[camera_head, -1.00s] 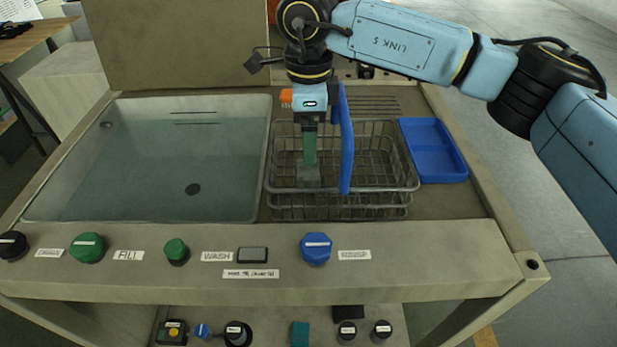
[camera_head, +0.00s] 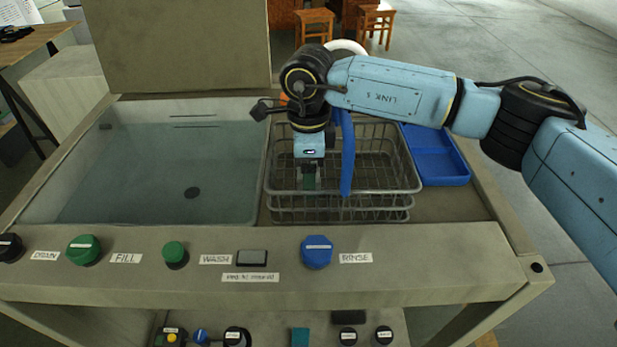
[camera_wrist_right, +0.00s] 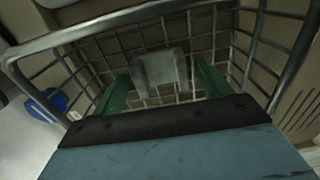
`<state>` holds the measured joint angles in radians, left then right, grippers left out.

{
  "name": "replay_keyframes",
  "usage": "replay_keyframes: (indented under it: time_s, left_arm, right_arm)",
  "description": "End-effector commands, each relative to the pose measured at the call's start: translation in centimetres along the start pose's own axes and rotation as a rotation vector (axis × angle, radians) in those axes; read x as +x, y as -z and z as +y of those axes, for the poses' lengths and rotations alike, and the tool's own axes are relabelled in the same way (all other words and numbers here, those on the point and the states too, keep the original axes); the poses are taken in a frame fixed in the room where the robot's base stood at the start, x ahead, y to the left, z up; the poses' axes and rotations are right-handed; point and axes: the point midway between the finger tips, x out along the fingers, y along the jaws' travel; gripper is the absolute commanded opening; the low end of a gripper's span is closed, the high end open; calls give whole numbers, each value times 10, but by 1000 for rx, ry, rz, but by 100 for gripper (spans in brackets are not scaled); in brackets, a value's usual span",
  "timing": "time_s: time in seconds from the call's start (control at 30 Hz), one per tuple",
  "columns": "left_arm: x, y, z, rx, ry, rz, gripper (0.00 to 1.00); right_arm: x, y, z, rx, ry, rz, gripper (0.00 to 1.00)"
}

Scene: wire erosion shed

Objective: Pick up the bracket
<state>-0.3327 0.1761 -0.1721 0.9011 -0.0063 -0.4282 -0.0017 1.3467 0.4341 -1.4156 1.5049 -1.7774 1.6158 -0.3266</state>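The grey metal bracket (camera_wrist_right: 160,70) lies in the wire basket (camera_wrist_right: 165,12), seen in the right wrist view. My right gripper (camera_wrist_right: 160,84) is open, with one green finger on each side of the bracket. Small gaps show between the fingers and the bracket. In the head view my right gripper (camera_head: 309,182) points straight down inside the wire basket (camera_head: 395,188), below its rim. The bracket is mostly hidden there by the gripper and the basket wires. My left gripper is not in view.
A water-filled basin (camera_head: 150,170) lies left of the basket. A blue tray (camera_head: 437,155) sits to its right. A long blue strip (camera_head: 347,155) hangs close beside my right gripper. Knobs, including a blue one (camera_head: 317,252), line the front panel.

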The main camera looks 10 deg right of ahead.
Motion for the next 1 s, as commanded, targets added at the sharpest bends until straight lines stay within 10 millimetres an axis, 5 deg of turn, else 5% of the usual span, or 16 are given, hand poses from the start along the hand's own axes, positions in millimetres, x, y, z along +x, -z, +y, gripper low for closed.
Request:
replay_keyframes:
  time_s: [0.43,0.73,1.0]
  left_arm:
    - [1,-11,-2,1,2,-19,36]
    - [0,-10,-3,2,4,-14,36]
    - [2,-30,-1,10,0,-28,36]
  right_arm:
    - [0,0,0,0,0,0,18]
    - [-8,-1,-1,0,3,-3,18]
    - [-57,-1,-1,0,6,-3,18]
